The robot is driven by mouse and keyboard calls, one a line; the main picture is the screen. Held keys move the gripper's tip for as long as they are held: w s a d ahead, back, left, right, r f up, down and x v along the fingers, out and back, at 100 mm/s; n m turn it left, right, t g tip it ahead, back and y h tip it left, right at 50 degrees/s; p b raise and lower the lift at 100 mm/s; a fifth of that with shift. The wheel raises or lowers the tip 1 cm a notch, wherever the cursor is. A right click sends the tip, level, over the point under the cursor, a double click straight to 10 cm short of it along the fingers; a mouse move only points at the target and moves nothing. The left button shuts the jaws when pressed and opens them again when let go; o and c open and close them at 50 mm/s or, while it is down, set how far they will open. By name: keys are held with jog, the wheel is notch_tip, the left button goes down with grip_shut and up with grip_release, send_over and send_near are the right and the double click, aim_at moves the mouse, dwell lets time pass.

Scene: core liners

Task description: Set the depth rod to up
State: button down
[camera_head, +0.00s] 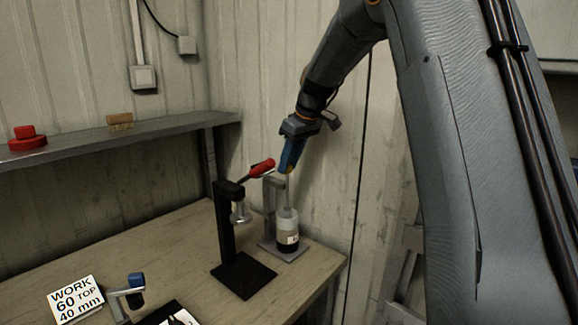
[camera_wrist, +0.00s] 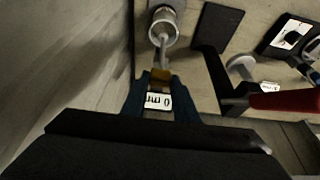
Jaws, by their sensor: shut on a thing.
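The depth rod (camera_head: 287,194) is a thin, pale, upright rod over the mouth of a clear cylinder (camera_head: 288,238) with a dark lower part and a label. In the wrist view the rod (camera_wrist: 163,55) runs from my fingertips to the round cylinder top (camera_wrist: 163,22). My gripper (camera_head: 289,171), with blue fingers, points down above the cylinder and is shut on the rod's upper end. In the wrist view my gripper (camera_wrist: 160,80) has a brownish piece between its tips and a white tag (camera_wrist: 158,101) reading "0 mm" behind it. The rod's lower end is hard to make out.
A black press stand (camera_head: 226,235) with a red lever (camera_head: 257,170) stands close left of the cylinder. A grey stand (camera_head: 269,205) is beside the cylinder. A "WORK 60 TOP 40 mm" card (camera_head: 75,300) lies at the front left. The wall is close behind.

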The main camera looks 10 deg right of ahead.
jog(key=c, duration=1.4)
grip_release()
jog(key=shift+r, duration=0.35)
jog(key=shift+f, duration=0.1)
jog(key=b+v, duration=0.2)
jog(key=v, duration=0.5)
jog(key=shift+r, duration=0.35)
jog(key=shift+s+d, duration=0.1)
jog(key=shift+s, duration=0.05)
jog(key=s+a+f+m+g+h, duration=0.1)
jog(key=s+f+m, duration=0.2)
jog(key=s+f, duration=1)
jog(key=s+a+f+m+g+h, duration=0.1)
jog(key=s+f+m, duration=0.3)
jog(key=s+f, duration=1)
jog(key=s, duration=0.5)
jog(key=shift+s+a+h, duration=0.15)
jog(key=shift+s+h, duration=0.15)
